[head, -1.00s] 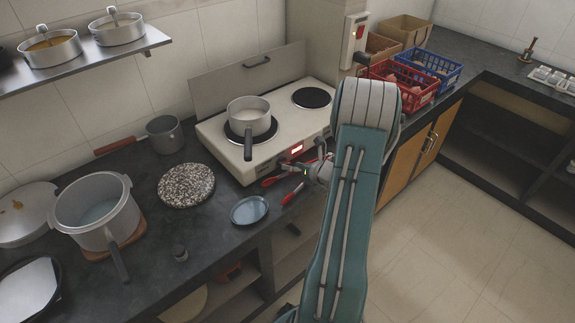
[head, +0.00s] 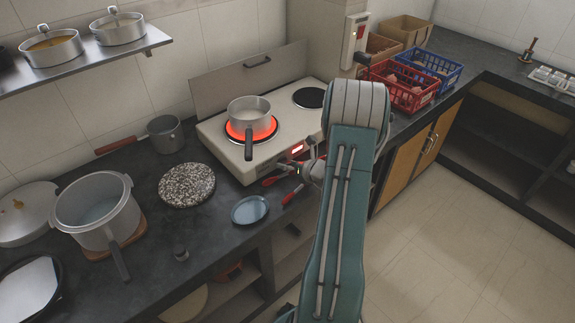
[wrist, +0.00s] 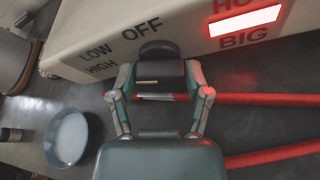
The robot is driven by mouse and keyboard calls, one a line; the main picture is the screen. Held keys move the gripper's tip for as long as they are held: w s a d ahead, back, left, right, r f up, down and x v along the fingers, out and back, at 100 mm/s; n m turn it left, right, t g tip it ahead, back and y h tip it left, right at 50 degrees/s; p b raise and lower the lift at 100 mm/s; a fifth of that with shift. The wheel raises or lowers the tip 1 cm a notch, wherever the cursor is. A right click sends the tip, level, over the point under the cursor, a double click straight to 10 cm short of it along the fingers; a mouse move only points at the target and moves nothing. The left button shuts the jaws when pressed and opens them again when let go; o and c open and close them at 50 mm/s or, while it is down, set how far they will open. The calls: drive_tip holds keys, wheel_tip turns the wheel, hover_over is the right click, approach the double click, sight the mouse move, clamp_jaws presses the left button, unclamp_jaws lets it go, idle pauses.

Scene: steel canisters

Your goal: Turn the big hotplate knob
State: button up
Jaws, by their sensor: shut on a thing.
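The hotplate (head: 222,151) stands on the counter, and its left burner (head: 233,136) glows red-orange under a pot. In the wrist view, the black knob (wrist: 158,50) sits at the hotplate's front panel (wrist: 190,28), near the words LOW, OFF and HIGH. My gripper (wrist: 160,84) is shut on the knob, with a finger on each side. In the head view, my gripper (head: 308,168) is at the hotplate's front, partly hidden by my arm. A lit red display (wrist: 244,20) sits right of the knob, between HOT and BIG.
The pot (head: 249,116) has its handle pointing toward the front. Red-handled tongs (head: 280,178) lie on the counter just under the panel. A blue dish (head: 249,209) is left of them. Red (head: 402,90) and blue (head: 430,66) baskets stand on the right. The right burner (head: 311,97) is dark.

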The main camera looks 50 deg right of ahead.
drive_tip(key=n+h, duration=0.2)
drive_tip(key=n, duration=0.1)
idle(0.4)
drive_tip(key=o, duration=0.9)
drive_tip(key=v, duration=1.2)
drive_tip(key=shift+w+a+r, duration=0.1)
drive_tip(key=shift+r, duration=0.05)
